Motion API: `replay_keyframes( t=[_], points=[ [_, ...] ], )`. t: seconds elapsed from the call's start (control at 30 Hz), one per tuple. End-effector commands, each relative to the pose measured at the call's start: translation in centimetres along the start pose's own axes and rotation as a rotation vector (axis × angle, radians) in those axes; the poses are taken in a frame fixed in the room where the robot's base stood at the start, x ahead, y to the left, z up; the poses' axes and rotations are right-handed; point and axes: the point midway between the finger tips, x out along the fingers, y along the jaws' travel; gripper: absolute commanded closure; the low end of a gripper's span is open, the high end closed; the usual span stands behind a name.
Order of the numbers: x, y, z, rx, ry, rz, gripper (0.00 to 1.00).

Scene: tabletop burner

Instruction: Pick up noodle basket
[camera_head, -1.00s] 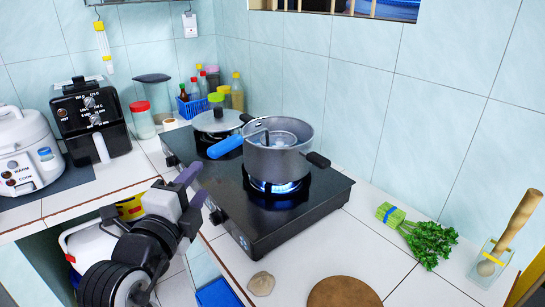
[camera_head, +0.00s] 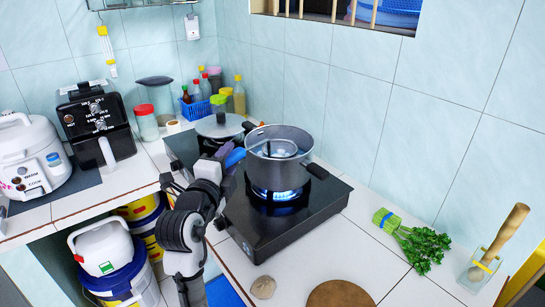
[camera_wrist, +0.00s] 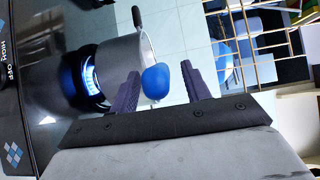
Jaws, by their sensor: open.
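The noodle basket (camera_head: 276,149) sits inside a grey pot (camera_head: 274,175) on the right burner. Its blue handle (camera_head: 236,157) sticks out over the pot's left rim. My gripper (camera_head: 223,158) is at the handle's outer end. In the wrist view, the blue handle end (camera_wrist: 156,82) shows between the two purple fingers of my gripper (camera_wrist: 163,85), nearer the left finger. The fingers are spread apart and not closed on it. I cannot tell whether a finger touches the handle. Most of the basket is hidden by the pot wall.
The black stove (camera_head: 300,212) has a blue flame lit under the pot. A lidded pan (camera_head: 220,124) stands on the left burner, close behind my gripper. Bottles in a blue basket stand behind it. Green herbs (camera_head: 415,245) and a round brown board (camera_head: 340,294) lie at the right front.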

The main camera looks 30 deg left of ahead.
Motion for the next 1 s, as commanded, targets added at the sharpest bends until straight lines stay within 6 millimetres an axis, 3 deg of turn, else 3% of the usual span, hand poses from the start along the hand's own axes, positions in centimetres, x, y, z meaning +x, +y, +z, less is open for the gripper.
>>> replay_keyframes(
  t=[0.27,0.63,1.0],
  points=[
    [0.51,0.07,0.01,0.001,-0.001,-0.001,0.53],
    [0.48,0.06,0.02,0.000,-0.001,-0.001,0.99],
    [0.47,0.06,0.03,0.000,-0.001,0.000,1.00]
  ],
)
